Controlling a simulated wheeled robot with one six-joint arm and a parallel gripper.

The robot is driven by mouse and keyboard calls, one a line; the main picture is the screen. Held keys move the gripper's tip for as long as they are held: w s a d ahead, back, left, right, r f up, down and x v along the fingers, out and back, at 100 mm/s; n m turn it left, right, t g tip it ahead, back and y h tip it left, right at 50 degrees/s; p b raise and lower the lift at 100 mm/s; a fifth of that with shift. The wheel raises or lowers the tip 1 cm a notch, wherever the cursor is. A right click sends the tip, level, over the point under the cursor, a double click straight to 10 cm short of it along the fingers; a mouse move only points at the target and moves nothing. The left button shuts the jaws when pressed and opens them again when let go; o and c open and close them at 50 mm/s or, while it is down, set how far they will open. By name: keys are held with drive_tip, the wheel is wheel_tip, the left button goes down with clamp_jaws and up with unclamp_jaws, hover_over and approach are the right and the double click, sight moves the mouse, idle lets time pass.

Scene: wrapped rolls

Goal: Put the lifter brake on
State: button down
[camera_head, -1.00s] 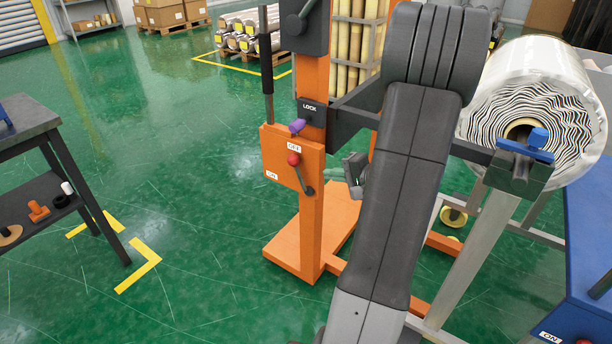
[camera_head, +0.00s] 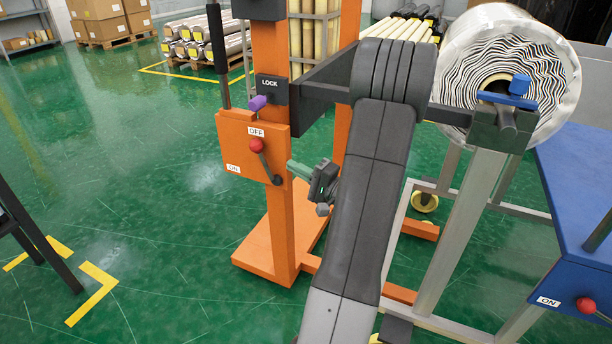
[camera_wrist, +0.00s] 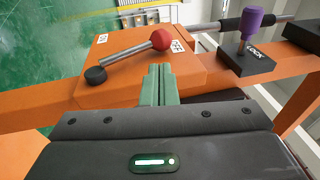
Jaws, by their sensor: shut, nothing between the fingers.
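The orange lifter (camera_head: 277,225) stands left of my arm. Its control box has a lever with a red knob (camera_head: 256,145), which also shows in the wrist view (camera_wrist: 161,40). The knob is beside the OFF label (camera_head: 256,131). The ON label (camera_head: 233,168) is lower left on the box. My gripper (camera_head: 291,167) has green fingers, shut and empty, just right of the box. In the wrist view its fingertips (camera_wrist: 159,70) appear just below the knob, with no clear contact.
A purple-handled LOCK pin (camera_head: 258,102) sits above the box; it is close right in the wrist view (camera_wrist: 254,22). A wrapped roll (camera_head: 515,60) rests on a stand at right. A blue machine (camera_head: 577,190) has its own ON lever.

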sight(260, 152)
drive_tip(key=b+x, duration=0.1)
drive_tip(key=x, duration=0.7)
drive_tip(key=shift+w+a, duration=0.1)
drive_tip(key=shift+a, duration=0.1)
drive_tip(key=shift+w+a+r+g+p, duration=0.1)
drive_tip(key=shift+a+r+g+p, duration=0.05)
drive_tip(key=shift+a+g+p, duration=0.15)
drive_tip(key=shift+a+h, duration=0.3)
drive_tip(key=shift+h, duration=0.1)
drive_tip(key=shift+w+a+f+b, duration=0.2)
drive_tip(key=shift+a+f+b, duration=0.15)
drive_tip(key=shift+b, duration=0.25)
drive_tip(key=shift+w+a+r, duration=0.1)
drive_tip(key=shift+a, duration=0.05)
